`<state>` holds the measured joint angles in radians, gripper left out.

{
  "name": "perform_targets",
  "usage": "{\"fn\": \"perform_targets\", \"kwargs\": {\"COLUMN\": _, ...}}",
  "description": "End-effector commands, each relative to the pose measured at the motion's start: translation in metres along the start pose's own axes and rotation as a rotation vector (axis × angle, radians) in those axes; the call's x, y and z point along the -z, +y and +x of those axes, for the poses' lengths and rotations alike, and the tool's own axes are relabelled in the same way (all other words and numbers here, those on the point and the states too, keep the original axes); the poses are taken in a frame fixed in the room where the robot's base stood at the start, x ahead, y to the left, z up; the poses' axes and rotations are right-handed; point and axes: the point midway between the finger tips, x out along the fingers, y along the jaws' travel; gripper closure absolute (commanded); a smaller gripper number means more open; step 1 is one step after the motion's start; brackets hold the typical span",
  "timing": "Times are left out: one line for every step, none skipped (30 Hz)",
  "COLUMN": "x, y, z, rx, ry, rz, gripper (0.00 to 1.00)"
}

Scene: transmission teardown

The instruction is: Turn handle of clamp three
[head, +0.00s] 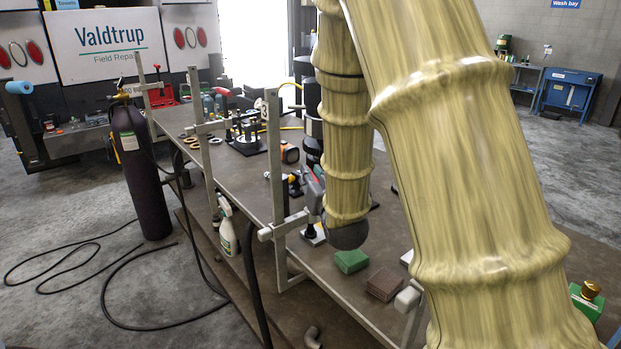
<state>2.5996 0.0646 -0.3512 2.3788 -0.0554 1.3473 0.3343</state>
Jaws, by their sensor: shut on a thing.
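Clamp three (277,170) looks to be the third upright grey bar clamp from the far end, on the table's left edge. Its sliding arm (290,222) reaches over the tabletop. My arm hides most of the gripper and the fingertips are hard to make out.
Other bar clamps stand along the table (245,168) edge, one at the near end (408,300). A green block (351,261) and a brown block (384,285) lie on the tabletop close by. A spray bottle (228,228), hoses and a dark gas cylinder (140,175) are to the left.

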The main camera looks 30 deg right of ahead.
Motion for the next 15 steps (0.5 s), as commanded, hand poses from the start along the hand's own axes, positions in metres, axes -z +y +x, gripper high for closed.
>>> {"fn": "perform_targets", "kwargs": {"x": -0.0002, "y": -0.0008, "z": 0.0001, "rx": -0.001, "ry": 0.0, "rz": 0.001, "gripper": 1.0}}
{"fn": "perform_targets", "kwargs": {"x": -0.0003, "y": -0.0009, "z": 0.0001, "rx": -0.002, "ry": 0.001, "rz": 0.001, "gripper": 1.0}}
{"fn": "perform_targets", "kwargs": {"x": -0.0004, "y": -0.0012, "z": 0.0002, "rx": -0.006, "ry": 0.001, "rz": 0.001, "gripper": 1.0}}
{"fn": "perform_targets", "kwargs": {"x": -0.0006, "y": -0.0015, "z": 0.0002, "rx": -0.009, "ry": 0.002, "rz": 0.001, "gripper": 1.0}}
{"fn": "perform_targets", "kwargs": {"x": -0.0008, "y": -0.0023, "z": 0.0003, "rx": -0.013, "ry": 0.003, "rz": 0.001, "gripper": 1.0}}
{"fn": "perform_targets", "kwargs": {"x": -0.0009, "y": -0.0027, "z": 0.0004, "rx": -0.022, "ry": 0.005, "rz": 0.001, "gripper": 1.0}}
{"fn": "perform_targets", "kwargs": {"x": -0.0009, "y": -0.0029, "z": 0.0005, "rx": -0.029, "ry": 0.007, "rz": 0.001, "gripper": 1.0}}
{"fn": "perform_targets", "kwargs": {"x": -0.001, "y": -0.0033, "z": 0.0005, "rx": -0.038, "ry": 0.009, "rz": 0.001, "gripper": 1.0}}
{"fn": "perform_targets", "kwargs": {"x": -0.0011, "y": -0.0037, "z": 0.0005, "rx": -0.052, "ry": 0.012, "rz": 0.001, "gripper": 1.0}}
{"fn": "perform_targets", "kwargs": {"x": -0.0013, "y": -0.0039, "z": 0.0005, "rx": -0.064, "ry": 0.015, "rz": 0.001, "gripper": 1.0}}
{"fn": "perform_targets", "kwargs": {"x": -0.0015, "y": -0.0041, "z": 0.0006, "rx": -0.076, "ry": 0.017, "rz": 0.001, "gripper": 1.0}}
{"fn": "perform_targets", "kwargs": {"x": -0.0017, "y": -0.0039, "z": 0.0006, "rx": -0.096, "ry": 0.021, "rz": 0.001, "gripper": 1.0}}
{"fn": "perform_targets", "kwargs": {"x": -0.0016, "y": -0.0038, "z": 0.0006, "rx": -0.113, "ry": 0.024, "rz": 0.001, "gripper": 1.0}}
{"fn": "perform_targets", "kwargs": {"x": -0.0016, "y": -0.0041, "z": 0.0007, "rx": -0.129, "ry": 0.028, "rz": 0.001, "gripper": 1.0}}
{"fn": "perform_targets", "kwargs": {"x": -0.0017, "y": -0.0046, "z": 0.0007, "rx": -0.151, "ry": 0.033, "rz": 0.001, "gripper": 1.0}}
